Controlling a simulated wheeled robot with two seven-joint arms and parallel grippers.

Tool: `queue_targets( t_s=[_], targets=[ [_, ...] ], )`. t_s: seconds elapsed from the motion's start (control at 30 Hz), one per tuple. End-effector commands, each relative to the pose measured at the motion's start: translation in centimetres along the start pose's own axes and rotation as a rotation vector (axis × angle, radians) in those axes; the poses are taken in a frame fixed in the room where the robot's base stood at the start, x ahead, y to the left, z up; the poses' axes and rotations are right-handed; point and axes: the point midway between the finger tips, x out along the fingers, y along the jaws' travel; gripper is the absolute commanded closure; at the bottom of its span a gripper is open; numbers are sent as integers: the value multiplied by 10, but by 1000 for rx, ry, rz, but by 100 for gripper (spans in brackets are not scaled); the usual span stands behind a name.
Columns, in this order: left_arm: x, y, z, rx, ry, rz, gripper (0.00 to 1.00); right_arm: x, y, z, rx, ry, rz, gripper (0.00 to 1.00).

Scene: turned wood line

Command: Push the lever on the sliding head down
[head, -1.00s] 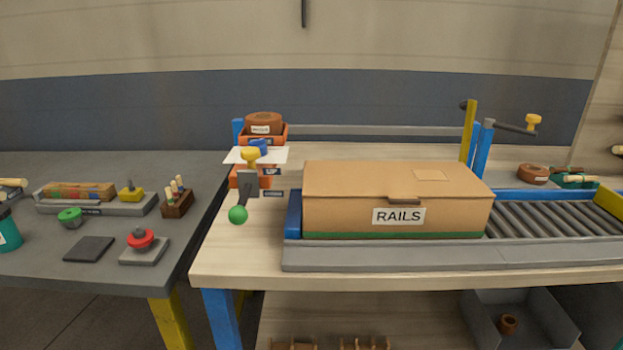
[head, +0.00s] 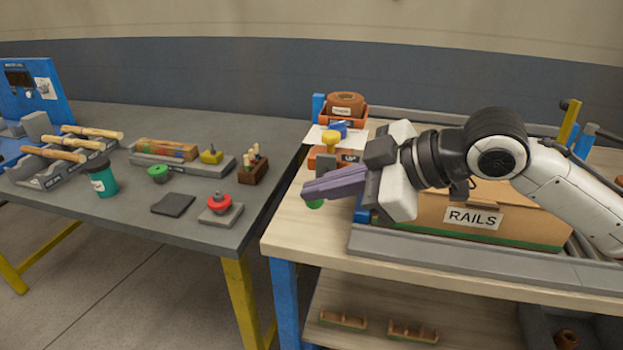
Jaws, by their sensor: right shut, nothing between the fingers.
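A dark lever ending in a green ball (head: 316,204) hangs from a small grey head (head: 325,161) with a yellow knob (head: 331,137) on top, near the left end of the light wooden bench. My right gripper (head: 308,190) comes in from the right and points left, its purple fingers shut and empty. The fingers cross in front of the lever and hide most of it; only the ball's lower part shows under them. I cannot tell whether they touch it. My left gripper is not in view.
A cardboard box labelled RAILS (head: 472,217) stands close behind and below my right arm. Orange bins (head: 357,114) are behind the lever. On the dark table (head: 120,208) are a red button (head: 220,203), a teal cup (head: 102,178) and wooden pieces. A gap separates the tables.

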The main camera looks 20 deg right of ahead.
Motion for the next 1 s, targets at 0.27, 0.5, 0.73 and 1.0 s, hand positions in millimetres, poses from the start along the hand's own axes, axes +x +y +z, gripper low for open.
queue_targets(
  t_s=[0.27, 0.5, 0.73, 1.0],
  targets=[
    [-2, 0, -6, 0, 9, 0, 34, -47, 17, -26, -57, -24, 14, 100],
    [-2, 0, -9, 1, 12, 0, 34, -18, 16, -27, -55, -21, 7, 100],
    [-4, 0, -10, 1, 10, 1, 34, 27, 16, -26, -55, -22, 9, 100],
    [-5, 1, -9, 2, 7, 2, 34, 45, 19, -7, -55, -29, 15, 100]
  ],
)
